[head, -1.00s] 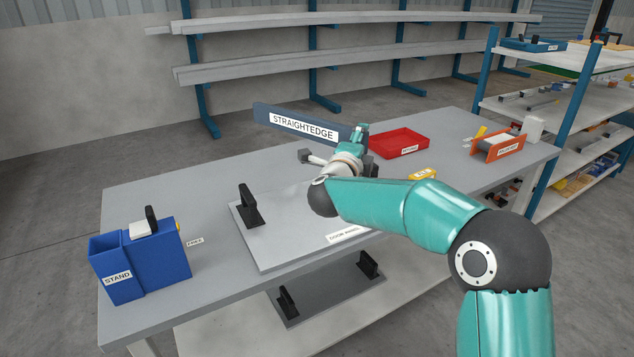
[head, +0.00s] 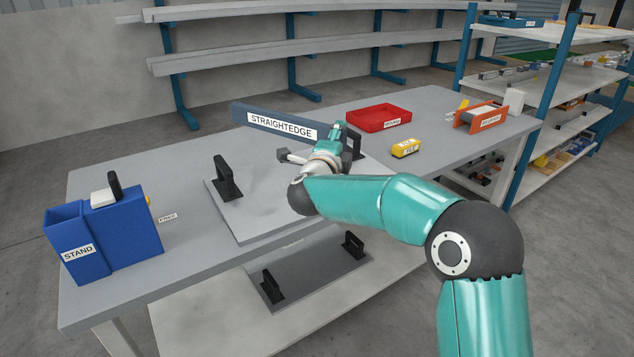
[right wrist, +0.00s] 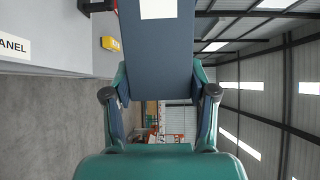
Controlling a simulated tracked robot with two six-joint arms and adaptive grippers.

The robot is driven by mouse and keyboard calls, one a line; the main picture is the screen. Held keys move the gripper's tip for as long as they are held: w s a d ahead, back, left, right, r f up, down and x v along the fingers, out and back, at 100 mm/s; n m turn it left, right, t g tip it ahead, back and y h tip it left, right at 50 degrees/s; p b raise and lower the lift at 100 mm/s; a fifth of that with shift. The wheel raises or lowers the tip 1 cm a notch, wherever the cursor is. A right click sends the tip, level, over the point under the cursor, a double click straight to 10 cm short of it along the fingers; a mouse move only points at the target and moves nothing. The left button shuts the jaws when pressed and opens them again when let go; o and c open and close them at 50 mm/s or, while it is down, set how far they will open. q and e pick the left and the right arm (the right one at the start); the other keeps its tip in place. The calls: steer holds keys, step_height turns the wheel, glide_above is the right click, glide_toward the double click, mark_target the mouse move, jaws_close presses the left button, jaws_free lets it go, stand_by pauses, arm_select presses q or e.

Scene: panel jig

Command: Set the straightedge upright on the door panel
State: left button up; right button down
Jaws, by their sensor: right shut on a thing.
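The straightedge (head: 240,116) is a long dark blue-grey bar with a white label facing the head camera. My right gripper (head: 345,140) is shut on its right end, and the bar's length runs nearly level to the left. In the right wrist view the straightedge (right wrist: 157,60) fills the space between the fingers. The door panel (head: 258,205) is a grey plate lying flat on the table, with a black handle (head: 226,181) near its left side. My arm hides its right part. The bar shows above the panel's far side; I cannot tell whether they touch. My left gripper is out of view.
A blue stand (head: 90,262) is at the table's left end. A red tray (head: 378,118), a yellow block (head: 405,148) and an orange holder (head: 482,119) are at the right. Another handled panel (head: 320,270) lies on the lower shelf. Shelving (head: 565,70) stands beyond.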

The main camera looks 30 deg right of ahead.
step_height(320, 180, down, 19)
steer(key=b, duration=0.1)
steer(key=shift+c, duration=1.7)
jaws_free()
steer(key=shift+f, duration=0.2)
steer(key=b+v, duration=0.2)
steer(key=v, duration=1)
steer(key=s+a+f+n+g+y, duration=0.1)
steer(key=s+a+f+n+y, duration=0.15)
steer(key=f+n+y, duration=0.4)
steer(key=s+a+f+n+g+y, duration=0.1)
steer(key=a+f+n, duration=0.25)
steer(key=f, duration=0.55)
steer(key=s+a+f+n+g+y, duration=0.1)
steer(key=s+a+f+n+y, duration=0.1)
steer(key=a+f+n+y, duration=0.35)
steer(key=s+a+f+n+g+y, duration=0.1)
steer(key=s+a+f+n+g, duration=0.1)
steer(key=s, duration=0.5)
steer(key=s+a+f+n+g+y, duration=0.1)
steer(key=s+a+f+n+g, duration=0.2)
steer(key=s+f, duration=0.3)
steer(key=s+a+f+n+g+y, duration=0.2)
steer(key=s+f+n+g, duration=0.2)
steer(key=s, duration=0.6)
steer(key=shift+a+f+n+p, duration=0.2)
steer(key=shift+f+n+p, duration=0.1)
steer(key=shift+n, duration=0.05)
